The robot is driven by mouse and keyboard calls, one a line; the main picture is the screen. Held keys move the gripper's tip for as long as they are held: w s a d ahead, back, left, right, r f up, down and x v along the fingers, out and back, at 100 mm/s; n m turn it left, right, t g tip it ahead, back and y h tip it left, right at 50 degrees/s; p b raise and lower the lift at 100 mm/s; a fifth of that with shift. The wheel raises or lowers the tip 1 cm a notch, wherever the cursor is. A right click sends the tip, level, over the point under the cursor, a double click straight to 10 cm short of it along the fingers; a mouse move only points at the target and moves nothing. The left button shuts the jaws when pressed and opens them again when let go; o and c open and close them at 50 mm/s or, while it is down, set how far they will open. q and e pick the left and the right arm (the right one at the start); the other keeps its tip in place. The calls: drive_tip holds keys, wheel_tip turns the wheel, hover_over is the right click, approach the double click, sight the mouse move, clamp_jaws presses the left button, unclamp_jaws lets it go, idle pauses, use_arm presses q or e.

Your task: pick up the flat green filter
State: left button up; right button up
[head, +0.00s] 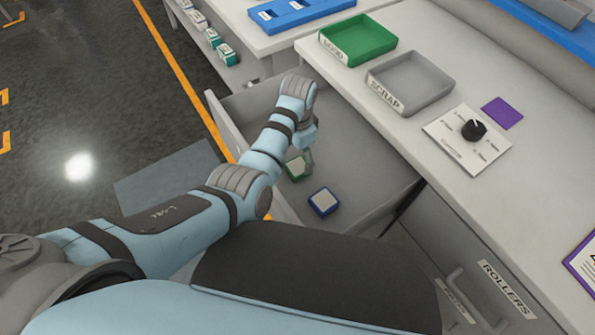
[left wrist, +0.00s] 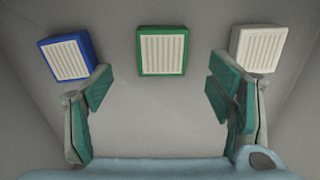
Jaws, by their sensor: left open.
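The flat green filter (left wrist: 162,50), a green frame with a pale ribbed face, lies on the grey drawer floor at the top middle of the left wrist view. It also shows, partly covered by my gripper, in the head view (head: 295,168). My left gripper (left wrist: 158,92) is open and empty, its two fingers spread, with the green filter ahead of the gap between them. In the head view my left gripper (head: 306,153) is mostly hidden by its own wrist, over the open drawer. My right gripper is not in view.
A blue filter (left wrist: 68,57) and a white filter (left wrist: 258,47) lie on either side of the green one, near the fingers. The open drawer (head: 375,183) has walls around them. The countertop (head: 405,130) above holds a green tray (head: 358,38) and a grey scrap tray (head: 410,82).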

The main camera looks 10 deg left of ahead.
sight(298, 166)
use_arm(q)
drive_tip(key=f+b, duration=0.2)
drive_tip(key=f, duration=0.4)
drive_tip(key=shift+w+f, duration=0.15)
drive_tip(key=shift+w, duration=0.05)
drive_tip(key=shift+s, duration=0.1)
drive_tip(key=shift+c, duration=0.6)
drive_tip(key=c, duration=1.1)
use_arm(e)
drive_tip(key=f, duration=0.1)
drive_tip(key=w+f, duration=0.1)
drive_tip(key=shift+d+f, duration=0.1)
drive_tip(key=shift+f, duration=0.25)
